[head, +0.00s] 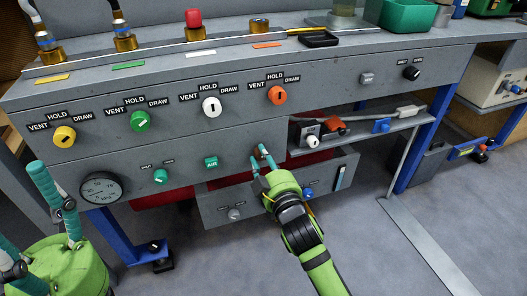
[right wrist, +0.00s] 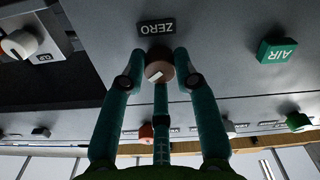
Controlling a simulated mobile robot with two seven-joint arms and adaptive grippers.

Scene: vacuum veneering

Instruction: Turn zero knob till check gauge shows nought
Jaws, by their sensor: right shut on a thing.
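The zero knob (right wrist: 158,70) is small, round and brown with a white mark on its face, below the ZERO label (right wrist: 156,28) in the right wrist view.
A green AIR button (head: 211,163) and a green knob (head: 161,176) sit left of my right gripper. Yellow, green, white and orange VENT/HOLD/DRAW knobs line the panel above. A shelf (head: 385,127) with small parts is to the right. The floor at right is mostly clear.

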